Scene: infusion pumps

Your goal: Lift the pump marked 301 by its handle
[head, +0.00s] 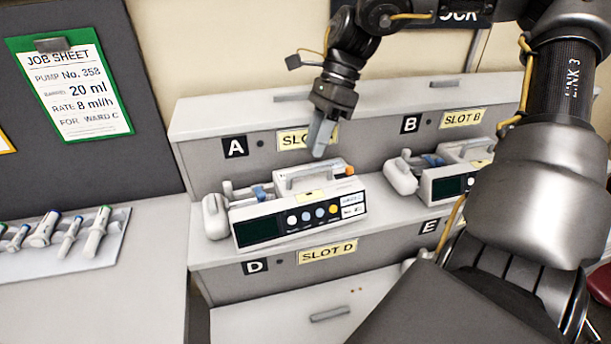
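A white infusion pump (296,218) with a dark screen and several round buttons stands on the ledge between the slot A and slot D labels. Its raised grey handle (308,177) runs along its top. I cannot read a number 301 on it. A second white pump (447,188) stands to the right, below slot B, partly hidden by my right arm. My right gripper (319,145) points down just above and behind the first pump's handle, apparently apart from it. My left gripper is out of view.
A grey slotted rack (222,268) holds both pumps, with its back panel close behind them. A tray of syringes (62,250) lies on the left counter (110,310). Free counter lies around the tray.

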